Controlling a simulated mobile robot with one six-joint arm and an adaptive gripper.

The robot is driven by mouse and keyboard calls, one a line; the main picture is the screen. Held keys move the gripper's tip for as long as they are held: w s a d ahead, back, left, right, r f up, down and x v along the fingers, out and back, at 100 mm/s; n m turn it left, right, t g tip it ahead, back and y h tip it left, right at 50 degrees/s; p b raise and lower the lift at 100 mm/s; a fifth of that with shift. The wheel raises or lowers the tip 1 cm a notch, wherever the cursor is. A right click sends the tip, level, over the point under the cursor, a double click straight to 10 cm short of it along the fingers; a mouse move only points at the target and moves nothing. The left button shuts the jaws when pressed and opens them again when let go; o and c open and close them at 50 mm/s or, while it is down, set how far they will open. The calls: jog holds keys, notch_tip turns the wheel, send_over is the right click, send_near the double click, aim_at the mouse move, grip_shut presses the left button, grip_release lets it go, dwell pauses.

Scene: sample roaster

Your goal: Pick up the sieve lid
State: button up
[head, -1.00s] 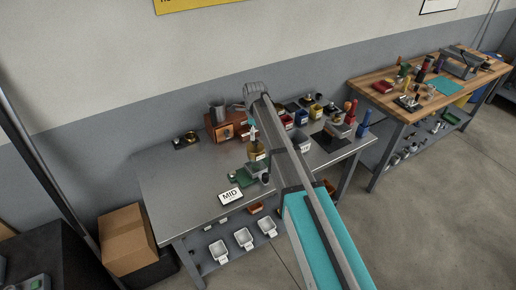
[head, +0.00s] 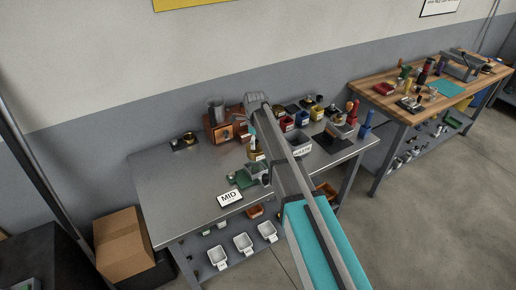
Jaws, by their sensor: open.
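My arm reaches from the lower right up over the steel bench (head: 165,195). Its far end is above the back middle of the bench. I cannot make out the sieve lid for certain. A small brass-coloured round piece (head: 187,139) lies on a dark mat at the back left, but I cannot tell what it is.
A grey tray (head: 258,170) is on a green base in front, near a MID card (head: 229,197). Several coloured bins stand right of my arm. The bench's left part is clear. A wooden-topped table (head: 400,105) is at right.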

dwell(0.3)
grip_shut()
dwell(0.3)
jog(key=shift+r, duration=0.15)
notch_tip(320, 180, up, 3)
jog(key=p, duration=0.3)
jog(key=s+r+p, duration=0.9)
jog(key=s+p, duration=0.1)
jog(key=s, duration=0.4)
jog(key=shift+d+r, duration=0.3)
jog(key=shift+r, duration=0.05)
